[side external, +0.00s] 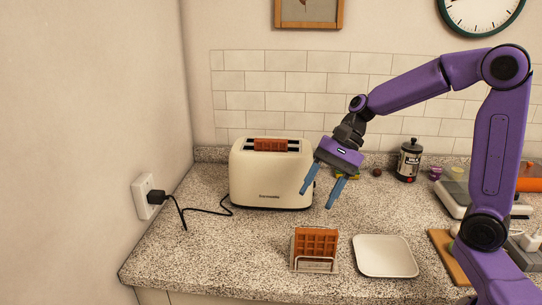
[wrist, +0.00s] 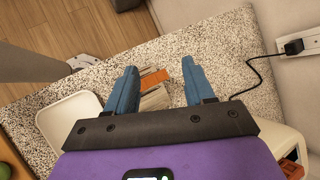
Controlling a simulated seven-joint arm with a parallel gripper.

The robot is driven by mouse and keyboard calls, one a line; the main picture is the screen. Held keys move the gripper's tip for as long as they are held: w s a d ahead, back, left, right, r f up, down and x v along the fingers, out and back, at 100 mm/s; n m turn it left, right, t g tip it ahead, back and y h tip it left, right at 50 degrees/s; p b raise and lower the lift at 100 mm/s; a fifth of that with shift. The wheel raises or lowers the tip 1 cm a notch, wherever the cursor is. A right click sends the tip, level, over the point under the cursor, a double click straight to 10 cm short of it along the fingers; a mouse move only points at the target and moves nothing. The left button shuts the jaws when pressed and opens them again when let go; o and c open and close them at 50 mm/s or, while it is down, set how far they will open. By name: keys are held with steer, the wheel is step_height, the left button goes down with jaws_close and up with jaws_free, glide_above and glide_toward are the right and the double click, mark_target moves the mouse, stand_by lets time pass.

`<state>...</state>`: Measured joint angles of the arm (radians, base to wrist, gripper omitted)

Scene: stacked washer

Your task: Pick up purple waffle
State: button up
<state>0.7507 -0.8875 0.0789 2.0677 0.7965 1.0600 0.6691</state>
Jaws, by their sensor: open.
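No waffle in view looks purple; those I see are orange-brown. One waffle (side external: 316,240) stands in a small rack (side external: 314,266) on the counter, left of a white plate (side external: 384,256). In the wrist view, this waffle (wrist: 153,79) and the rack (wrist: 155,98) appear between my fingers, below them. Another waffle (side external: 270,145) sticks up from a slot of the cream toaster (side external: 258,180); it also shows at the wrist view's lower right (wrist: 291,169). My gripper (side external: 316,199) is open and empty, above the counter, right of the toaster and above and behind the rack.
A black cord runs from the toaster to a wall outlet (side external: 145,195) at left. A dark jar (side external: 408,162) stands at the back. A wooden board (side external: 449,257) and an appliance (side external: 460,199) are at right. The counter (side external: 210,265) left of the rack is clear.

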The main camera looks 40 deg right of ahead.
steer(key=w+d+r+m+t+y, duration=0.2)
steer(key=w+d+r+m+t, duration=0.15)
steer(key=w+d+m, duration=0.55)
steer(key=m+t, duration=0.6)
steer(key=m, duration=0.1)
glide_toward(270, 140)
steer(key=x, duration=0.4)
steer(key=shift+w+d+f, duration=0.1)
steer(key=shift+w+f, duration=0.1)
steer(key=shift+w, duration=0.25)
steer(key=shift+x, duration=2.85)
steer(key=shift+s+r, duration=0.1)
steer(key=shift+s, duration=0.05)
jaws_close()
